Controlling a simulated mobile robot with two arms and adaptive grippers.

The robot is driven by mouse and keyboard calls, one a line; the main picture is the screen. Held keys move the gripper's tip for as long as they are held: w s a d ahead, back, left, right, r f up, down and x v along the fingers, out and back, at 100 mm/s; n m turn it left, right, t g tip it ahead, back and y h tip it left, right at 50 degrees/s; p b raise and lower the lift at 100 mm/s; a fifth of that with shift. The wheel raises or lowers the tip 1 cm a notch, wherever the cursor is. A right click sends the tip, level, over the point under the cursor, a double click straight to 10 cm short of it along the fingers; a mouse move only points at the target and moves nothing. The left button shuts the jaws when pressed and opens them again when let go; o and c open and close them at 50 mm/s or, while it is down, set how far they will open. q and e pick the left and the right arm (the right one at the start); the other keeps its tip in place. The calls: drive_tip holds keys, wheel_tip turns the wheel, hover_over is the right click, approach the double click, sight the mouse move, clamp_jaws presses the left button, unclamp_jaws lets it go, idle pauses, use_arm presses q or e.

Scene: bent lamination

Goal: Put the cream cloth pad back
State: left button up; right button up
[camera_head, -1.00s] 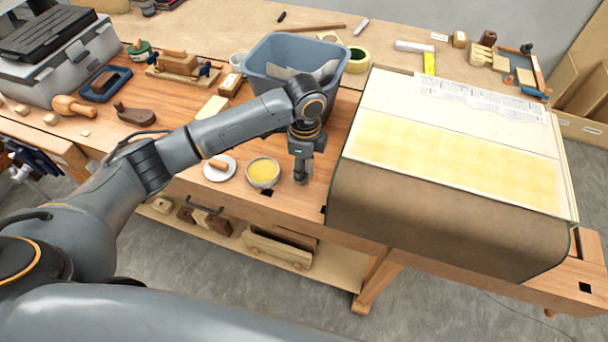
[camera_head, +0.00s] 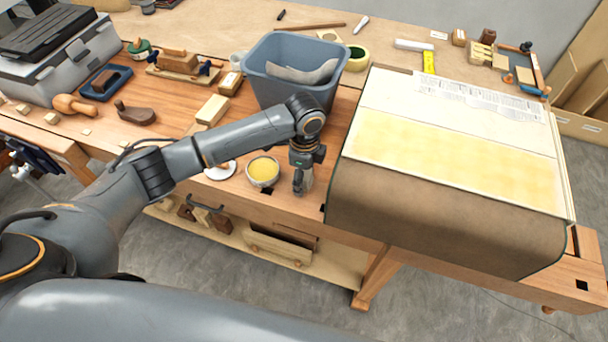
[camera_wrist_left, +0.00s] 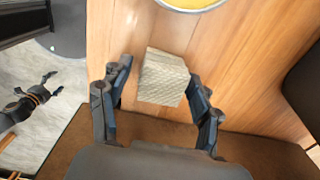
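The cream cloth pad (camera_wrist_left: 163,77) is a small, woven-looking block in the left wrist view. It is between the two fingers of my left gripper (camera_wrist_left: 160,82), over the wooden bench top. The fingers stand apart on either side of it, with a narrow gap at the left finger; contact on the right is unclear. In the head view my left gripper (camera_head: 299,188) points down near the bench's front edge, right of a bowl of yellow stuff (camera_head: 263,170). I cannot make out the pad there.
A grey-blue bin (camera_head: 290,88) stands behind the gripper. To the right, a brown bent form (camera_head: 430,220) carries a pale sheet with a yellow band (camera_head: 460,165). A white dish (camera_head: 221,172) is partly behind my arm. Tools and wood blocks fill the bench's left side.

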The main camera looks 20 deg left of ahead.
use_arm(q)
drive_tip(key=shift+r, duration=0.1)
drive_tip(key=shift+r, duration=0.35)
wheel_tip(320, 180, up, 12)
drive_tip(key=b, duration=0.1)
drive_tip(key=shift+f+b, duration=0.25)
drive_tip(key=shift+b, duration=0.1)
